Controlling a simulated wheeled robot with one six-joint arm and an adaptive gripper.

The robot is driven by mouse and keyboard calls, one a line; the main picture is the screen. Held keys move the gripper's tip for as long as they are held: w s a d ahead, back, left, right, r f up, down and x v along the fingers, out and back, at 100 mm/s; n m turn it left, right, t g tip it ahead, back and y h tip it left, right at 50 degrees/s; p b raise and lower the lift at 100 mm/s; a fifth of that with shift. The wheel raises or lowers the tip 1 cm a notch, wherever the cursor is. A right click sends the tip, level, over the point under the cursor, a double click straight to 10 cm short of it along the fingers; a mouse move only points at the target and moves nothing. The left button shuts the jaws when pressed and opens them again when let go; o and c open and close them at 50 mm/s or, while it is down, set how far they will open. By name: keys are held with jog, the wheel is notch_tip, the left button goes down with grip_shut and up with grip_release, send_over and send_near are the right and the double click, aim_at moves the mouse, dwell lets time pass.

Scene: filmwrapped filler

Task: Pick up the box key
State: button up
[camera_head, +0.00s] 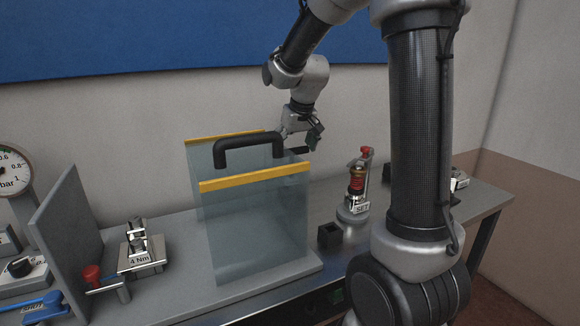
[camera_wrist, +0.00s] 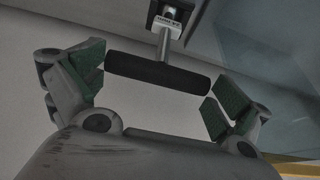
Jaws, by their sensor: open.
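The box key shows in the wrist view as a T shape: a black bar handle (camera_wrist: 155,71) on a thin metal shaft, which runs up to a small labelled block (camera_wrist: 171,14). My gripper (camera_wrist: 157,84) is open, with green pads on its fingers. The bar lies lengthwise across the gap, one end near each pad; I cannot tell whether they touch. In the head view my gripper (camera_head: 312,142) is behind the right rear of the clear guard, and a dark bar beside it (camera_head: 299,150) looks like the key's handle. The shaft is hidden there.
The clear guard (camera_head: 255,235) with yellow edges and a black handle (camera_head: 248,141) stands close in front of my gripper. A red-topped device (camera_head: 357,180) and a small black block (camera_head: 329,235) stand to its right. A 4 Nm fixture (camera_head: 140,250) stands left on the bench.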

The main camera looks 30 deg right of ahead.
jog(key=shift+w+f, duration=0.25)
jog(key=shift+f, duration=0.45)
jog(key=c, duration=0.8)
notch_tip(320, 180, up, 10)
jog(key=shift+r, duration=0.1)
